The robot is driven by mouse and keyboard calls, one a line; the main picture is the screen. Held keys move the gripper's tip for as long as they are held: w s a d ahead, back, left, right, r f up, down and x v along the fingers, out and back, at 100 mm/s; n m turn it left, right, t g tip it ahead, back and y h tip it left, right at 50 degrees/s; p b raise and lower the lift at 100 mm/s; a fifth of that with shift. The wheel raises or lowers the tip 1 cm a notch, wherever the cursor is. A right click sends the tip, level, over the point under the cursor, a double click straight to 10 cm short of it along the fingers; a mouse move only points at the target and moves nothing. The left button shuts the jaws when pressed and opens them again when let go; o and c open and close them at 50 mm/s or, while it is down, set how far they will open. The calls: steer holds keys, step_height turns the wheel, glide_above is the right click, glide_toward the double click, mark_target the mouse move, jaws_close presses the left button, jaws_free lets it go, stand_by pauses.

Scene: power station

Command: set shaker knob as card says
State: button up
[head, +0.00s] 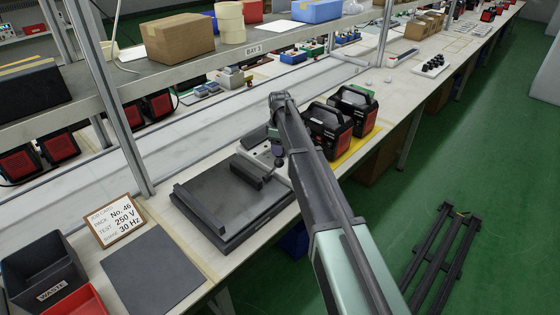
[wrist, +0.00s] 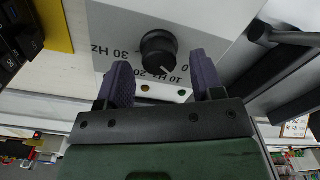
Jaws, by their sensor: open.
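The job card (head: 115,219) reads pack No. 46, test 250 V, shake 30 Hz. The shaker (head: 215,200) is a dark flat platform on the bench with a pale control panel at its far end. In the wrist view the round black knob (wrist: 158,48) sits on the pale panel (wrist: 215,25), with marks 0, 10 Hz, 20 and 30 Hz around it. Its small white pointer is on the side of the 10 Hz mark, not at 30 Hz. My gripper (wrist: 160,82) is open, its purple fingers on either side of and just short of the knob. In the head view my arm partly hides the panel.
Two black-and-red packs (head: 328,130) stand on a yellow mat beside the panel. A dark mat (head: 152,270), a grey waste bin (head: 45,275) and a red bin (head: 78,304) are at the near left. A shelf (head: 215,62) runs above the bench.

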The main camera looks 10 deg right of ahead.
step_height(320, 180, down, 2)
steer(key=shift+b, duration=0.35)
steer(key=shift+r, duration=0.15)
steer(key=c, duration=0.9)
